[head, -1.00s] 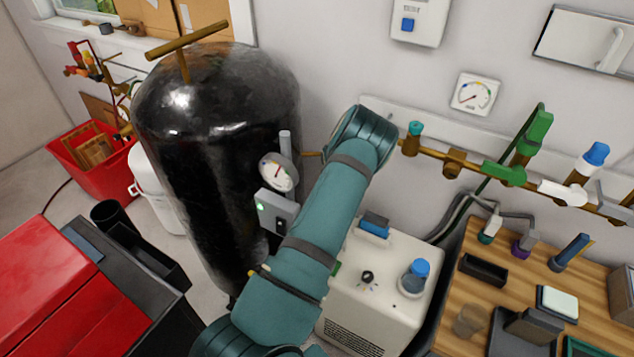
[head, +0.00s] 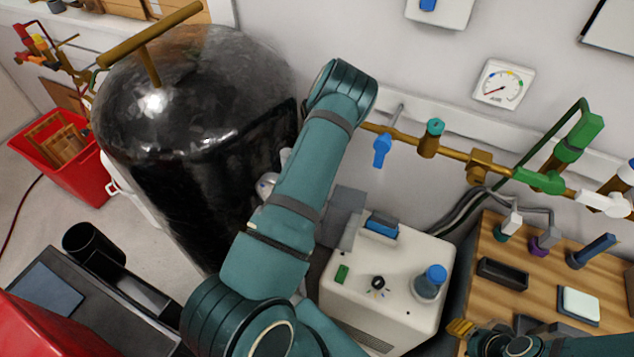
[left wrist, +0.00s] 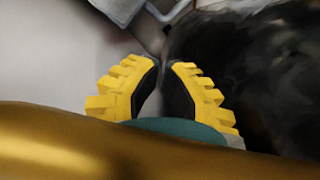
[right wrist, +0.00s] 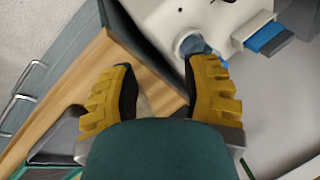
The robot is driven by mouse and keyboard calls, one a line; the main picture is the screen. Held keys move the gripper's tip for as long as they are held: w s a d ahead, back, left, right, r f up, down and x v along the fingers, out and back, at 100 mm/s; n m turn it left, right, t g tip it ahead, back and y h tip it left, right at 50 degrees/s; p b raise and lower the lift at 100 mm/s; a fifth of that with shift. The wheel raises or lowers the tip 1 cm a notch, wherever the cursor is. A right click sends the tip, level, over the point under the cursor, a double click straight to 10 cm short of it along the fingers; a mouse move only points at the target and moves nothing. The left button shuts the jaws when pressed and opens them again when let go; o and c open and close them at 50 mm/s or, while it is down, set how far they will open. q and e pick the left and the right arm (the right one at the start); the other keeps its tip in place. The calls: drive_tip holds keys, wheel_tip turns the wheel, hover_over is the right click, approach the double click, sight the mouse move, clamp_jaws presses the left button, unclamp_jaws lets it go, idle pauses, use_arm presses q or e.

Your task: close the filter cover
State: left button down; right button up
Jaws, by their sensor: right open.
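The white machine (head: 385,290) stands at lower centre in the head view. A grey panel (head: 343,212) stands up at its back left edge, partly behind my arm; I cannot tell for sure that it is the filter cover. My right gripper (head: 460,328) is at the lower right, over the machine's right side and the bench edge. In the right wrist view it (right wrist: 163,75) is open and empty, with the machine's top ahead. My left gripper is hidden in the head view. In the left wrist view its fingertips (left wrist: 164,65) are close together, with nothing clearly between them.
A blue-capped bottle (head: 430,282) and a blue block (head: 382,225) are on the machine. A black tank (head: 190,120) stands left. A brass pipe (head: 455,160) with valves runs along the wall. The wooden bench (head: 480,285) holds several small items.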

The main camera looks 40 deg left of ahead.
use_arm(q)
drive_tip(key=x, duration=0.9)
drive_tip(key=shift+f, duration=0.45)
drive_tip(key=shift+s+d+n, duration=0.25)
drive_tip(key=shift+s+n, duration=0.15)
drive_tip(key=shift+s, duration=0.05)
